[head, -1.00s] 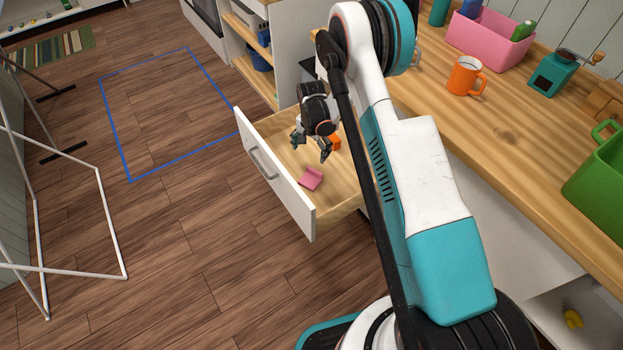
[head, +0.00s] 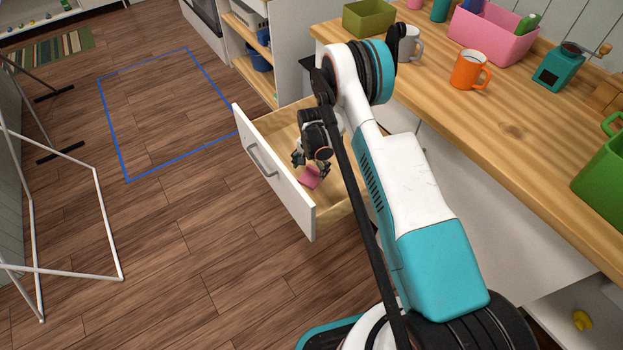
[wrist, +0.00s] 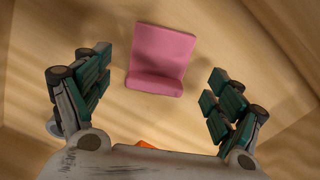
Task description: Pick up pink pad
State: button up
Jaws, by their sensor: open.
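The pink pad (head: 309,178) lies on the wooden floor of the open drawer (head: 346,213). In the wrist view the pink pad (wrist: 161,58) looks like a flat panel with a raised lip along its near edge. My gripper (head: 311,171) is down inside the drawer, right by the pad, and partly covers it in the head view. In the wrist view my gripper (wrist: 162,98) is open, with one finger to each side of the pad and clear gaps between. The fingers are not touching it.
An orange thing (wrist: 148,143) shows partly at the bottom of the wrist view, close to my gripper's palm. The white drawer front (head: 275,172) and wooden side walls surround my gripper. The wooden counter (head: 440,115) stands to the right, above the drawer.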

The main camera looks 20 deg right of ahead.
aim_at(310, 178)
jog(key=f+b, duration=0.1)
jog(key=f, duration=0.3)
jog(key=shift+s+a+f+b, duration=0.15)
jog(key=shift+s+b, duration=0.05)
jog(key=shift+b, duration=0.2)
jog(key=c, duration=1.2)
notch_tip(310, 178, up, 20)
jog(key=p, duration=0.7)
